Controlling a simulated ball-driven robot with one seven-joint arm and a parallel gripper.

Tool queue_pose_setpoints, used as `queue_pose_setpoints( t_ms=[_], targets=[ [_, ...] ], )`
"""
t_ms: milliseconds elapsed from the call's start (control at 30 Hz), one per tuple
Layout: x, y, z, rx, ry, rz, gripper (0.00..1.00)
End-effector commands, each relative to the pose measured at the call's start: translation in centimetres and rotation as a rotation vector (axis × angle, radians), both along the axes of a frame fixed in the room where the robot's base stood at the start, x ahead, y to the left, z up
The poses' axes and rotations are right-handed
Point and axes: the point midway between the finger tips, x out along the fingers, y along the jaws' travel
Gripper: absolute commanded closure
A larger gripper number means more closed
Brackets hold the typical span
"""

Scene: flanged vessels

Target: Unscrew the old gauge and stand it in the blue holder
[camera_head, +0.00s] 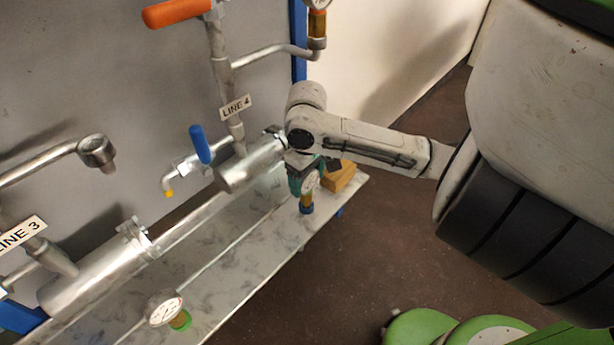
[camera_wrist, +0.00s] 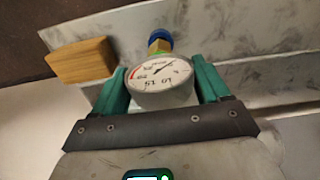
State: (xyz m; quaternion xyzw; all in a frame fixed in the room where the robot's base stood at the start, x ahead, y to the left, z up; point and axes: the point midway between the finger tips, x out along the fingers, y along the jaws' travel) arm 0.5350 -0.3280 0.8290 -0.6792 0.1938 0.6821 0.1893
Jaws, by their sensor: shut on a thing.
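My gripper (camera_head: 306,180) is shut on a round white-faced gauge (camera_wrist: 161,76). Its teal fingers (camera_wrist: 160,85) stand on either side of the dial in the wrist view. The gauge's brass stem (camera_head: 306,200) points down at the blue holder (camera_head: 306,209) near the shelf's right end. The blue holder also shows beyond the stem in the wrist view (camera_wrist: 160,35). The stem meets the holder; I cannot tell how deep it sits. The elbow pipe socket (camera_head: 97,150) on line 3 is empty.
A second gauge (camera_head: 164,308) stands in a green holder (camera_head: 181,320) at the shelf's front left. A wooden block (camera_head: 340,175) lies beside my gripper. A blue-handled valve (camera_head: 199,144) and a steel vessel (camera_head: 250,165) are left of my gripper.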

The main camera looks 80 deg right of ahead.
Motion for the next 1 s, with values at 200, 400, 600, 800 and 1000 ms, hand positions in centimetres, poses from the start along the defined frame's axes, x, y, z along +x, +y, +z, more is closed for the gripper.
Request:
queue_pose_setpoints(
  t_ms=[200, 400, 600, 800, 1000],
  targets=[
    [0.0, 0.0, -0.7, 0.0, 0.0, 0.0, 0.67],
    [0.0, 0.0, -1.2, -0.001, -0.001, 0.0, 0.67],
    [0.0, 0.0, -1.8, -0.001, -0.001, 0.0, 0.67],
    [0.0, 0.0, -1.6, -0.001, -0.001, 0.0, 0.08],
    [0.0, 0.0, -1.7, 0.0, 0.0, 0.0, 0.0]
  ],
)
